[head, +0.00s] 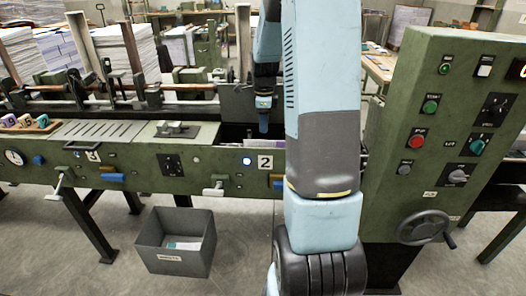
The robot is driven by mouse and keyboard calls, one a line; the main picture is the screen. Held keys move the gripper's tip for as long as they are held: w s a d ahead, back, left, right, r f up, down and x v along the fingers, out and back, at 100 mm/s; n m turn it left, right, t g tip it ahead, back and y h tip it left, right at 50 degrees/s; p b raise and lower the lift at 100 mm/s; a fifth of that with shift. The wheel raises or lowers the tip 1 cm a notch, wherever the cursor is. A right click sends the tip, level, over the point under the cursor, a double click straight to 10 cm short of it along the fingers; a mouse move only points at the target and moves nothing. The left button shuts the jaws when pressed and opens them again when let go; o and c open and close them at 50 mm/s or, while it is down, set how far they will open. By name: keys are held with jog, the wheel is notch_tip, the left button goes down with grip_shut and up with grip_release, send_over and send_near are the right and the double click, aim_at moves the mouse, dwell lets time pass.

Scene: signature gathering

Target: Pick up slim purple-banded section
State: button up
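I cannot clearly make out a slim purple-banded section in the head view. A small pale edge (249,144) shows in the dark pocket above the number 2 plate (265,162); its band and shape are too small to tell. My gripper (264,124) points down over this pocket, with a blue fingertip part close above or in its opening. My arm hides the right side of the pocket. Whether the fingers are apart, or hold anything, cannot be seen.
Small yellow, orange and purple-marked pieces (26,121) sit at the machine's left. A grey bin (172,256) with papers stands on the floor below. A green control cabinet (438,130) with buttons and a handwheel (424,228) rises at right. Paper stacks (128,50) stand behind.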

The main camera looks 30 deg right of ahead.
aim_at(265, 141)
jog(key=shift+s+d+f, duration=0.1)
jog(key=shift+s+f, duration=0.05)
jog(key=shift+f, duration=1.8)
jog(key=shift+s+d+f, duration=0.1)
jog(key=shift+f, duration=1.8)
grip_shut()
